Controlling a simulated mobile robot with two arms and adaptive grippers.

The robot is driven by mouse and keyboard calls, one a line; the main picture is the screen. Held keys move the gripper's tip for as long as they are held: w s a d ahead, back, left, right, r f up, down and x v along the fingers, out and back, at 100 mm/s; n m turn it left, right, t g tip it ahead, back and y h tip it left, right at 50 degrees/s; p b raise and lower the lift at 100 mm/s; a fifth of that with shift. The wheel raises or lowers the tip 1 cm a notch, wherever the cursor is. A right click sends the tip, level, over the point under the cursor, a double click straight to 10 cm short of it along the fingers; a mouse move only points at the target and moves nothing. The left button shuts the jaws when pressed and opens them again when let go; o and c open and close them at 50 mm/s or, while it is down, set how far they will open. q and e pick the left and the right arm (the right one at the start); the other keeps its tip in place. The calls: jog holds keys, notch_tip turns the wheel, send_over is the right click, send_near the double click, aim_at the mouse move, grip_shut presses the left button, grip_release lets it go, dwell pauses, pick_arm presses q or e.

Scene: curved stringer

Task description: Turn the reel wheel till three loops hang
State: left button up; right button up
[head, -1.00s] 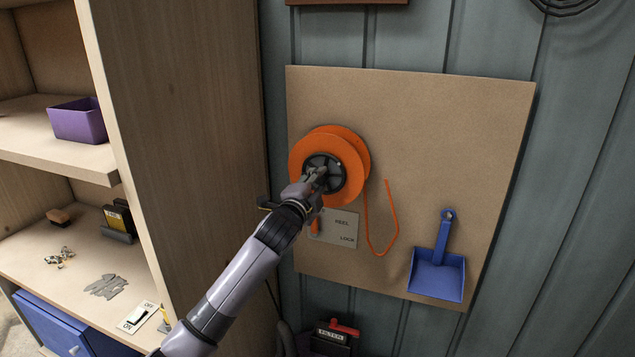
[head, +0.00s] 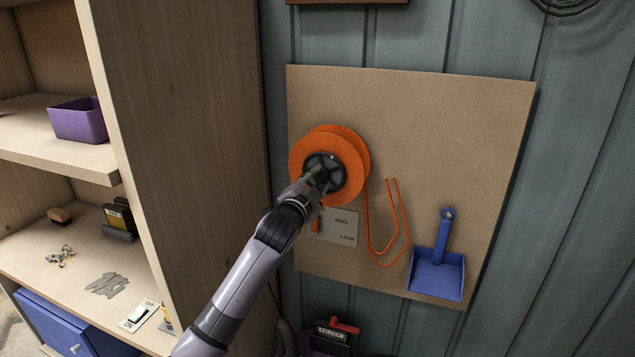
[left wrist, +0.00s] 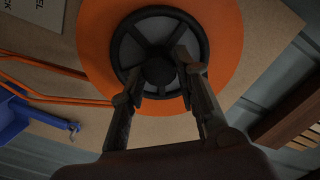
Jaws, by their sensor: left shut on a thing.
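The orange reel (head: 354,150) is mounted on the brown board. Its black spoked wheel (head: 325,162) faces me and also fills the top middle of the left wrist view (left wrist: 200,38). My left gripper (head: 320,180) is on this wheel. In the left wrist view its two fingers (left wrist: 160,72) are on either side of the dark central hub. Orange cord (head: 368,225) hangs right of the reel in what look like two nested loops. A plate (head: 343,228) marked REEL LOCK sits below, with an orange lever (head: 315,224) partly behind my arm. My right gripper is not in view.
A blue dustpan (head: 437,270) hangs on the board (head: 450,130), close to the right of the cord. A wooden shelf unit (head: 185,120) stands left of my arm. A dark box with a red part (head: 335,335) is below the board.

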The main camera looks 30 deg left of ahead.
pick_arm(q)
jog(key=shift+f, duration=0.1)
jog(key=o, duration=1.2)
jog(key=shift+c, duration=0.2)
jog(key=v, duration=1.2)
jog(key=shift+a+f, duration=0.1)
